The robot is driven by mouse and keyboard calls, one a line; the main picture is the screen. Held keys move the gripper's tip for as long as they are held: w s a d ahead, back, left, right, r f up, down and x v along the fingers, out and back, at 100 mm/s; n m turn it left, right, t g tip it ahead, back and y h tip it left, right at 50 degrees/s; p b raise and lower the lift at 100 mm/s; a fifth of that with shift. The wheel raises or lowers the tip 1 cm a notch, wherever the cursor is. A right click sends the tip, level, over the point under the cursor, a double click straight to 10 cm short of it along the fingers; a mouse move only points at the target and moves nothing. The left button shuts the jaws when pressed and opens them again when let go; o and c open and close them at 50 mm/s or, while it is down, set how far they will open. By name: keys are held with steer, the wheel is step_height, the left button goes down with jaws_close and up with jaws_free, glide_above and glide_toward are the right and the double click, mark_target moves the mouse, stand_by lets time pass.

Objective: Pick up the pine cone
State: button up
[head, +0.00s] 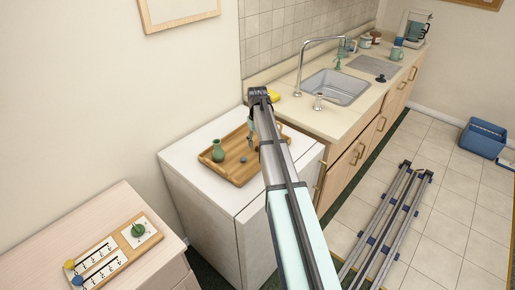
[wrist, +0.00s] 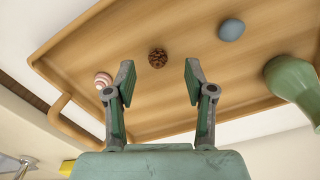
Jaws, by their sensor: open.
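The pine cone (wrist: 157,58) is small, brown and scaly. It lies on the wooden tray (wrist: 120,40) in the wrist view. My gripper (wrist: 159,76) is open and empty, its two fingers apart on either side of the line to the cone. The cone shows just beyond and between the fingertips, and I see no contact. In the head view the tray (head: 214,168) rests on a white cabinet, with my arm reaching over its right part. I cannot make out the cone there; my arm may hide it.
A green vase (wrist: 292,82) and a blue-grey stone (wrist: 231,29) lie right of the cone on the tray. A pink-and-white striped ball (wrist: 103,80) is close to the left finger. The tray has a raised rim and a handle (wrist: 62,108). A sink (head: 337,87) stands beyond.

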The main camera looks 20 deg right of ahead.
mark_target(258, 147)
steer(key=shift+d+f+p, duration=0.15)
steer(key=shift+f+p, duration=0.35)
steer(key=shift+f, duration=1.15)
steer(key=shift+c, duration=0.3)
steer(key=c, duration=0.9)
steer(key=shift+o, duration=0.2)
steer(key=shift+r, duration=0.1)
